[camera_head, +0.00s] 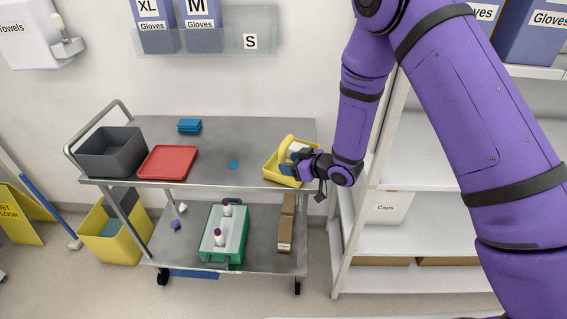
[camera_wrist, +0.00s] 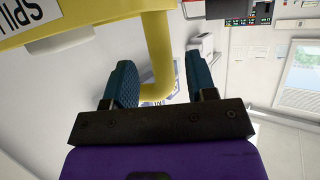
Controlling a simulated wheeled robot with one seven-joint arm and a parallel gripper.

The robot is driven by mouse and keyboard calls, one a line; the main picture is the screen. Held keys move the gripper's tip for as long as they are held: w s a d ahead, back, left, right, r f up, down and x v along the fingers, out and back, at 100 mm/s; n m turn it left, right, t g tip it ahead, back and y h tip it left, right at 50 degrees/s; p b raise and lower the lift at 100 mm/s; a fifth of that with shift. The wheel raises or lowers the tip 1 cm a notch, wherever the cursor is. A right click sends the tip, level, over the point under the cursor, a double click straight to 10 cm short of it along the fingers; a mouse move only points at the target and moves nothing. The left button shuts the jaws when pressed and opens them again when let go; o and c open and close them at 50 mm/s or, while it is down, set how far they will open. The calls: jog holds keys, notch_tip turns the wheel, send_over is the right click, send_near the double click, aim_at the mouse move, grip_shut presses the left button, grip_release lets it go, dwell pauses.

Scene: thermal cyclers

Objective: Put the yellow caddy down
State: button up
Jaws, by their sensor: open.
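The yellow caddy (camera_head: 282,179) is at the right end of the cart's upper shelf (camera_head: 225,150) and looks to be resting on it. Its yellow handle (camera_wrist: 158,50) rises on one side in the wrist view, where a white label with black letters shows on the caddy (camera_wrist: 85,8). My gripper (camera_head: 291,160) is at the caddy's handle. In the wrist view its two dark teal fingers (camera_wrist: 161,82) are open, one on each side of the handle, with gaps visible. My gripper hides part of the caddy's right side.
On the upper shelf are a grey bin (camera_head: 111,155), a red tray (camera_head: 167,162), a blue stack (camera_head: 189,126) and a small blue item (camera_head: 234,165). The shelf's middle is mostly clear. A white shelving unit (camera_head: 420,233) stands right of the cart.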

jog(key=v, duration=0.8)
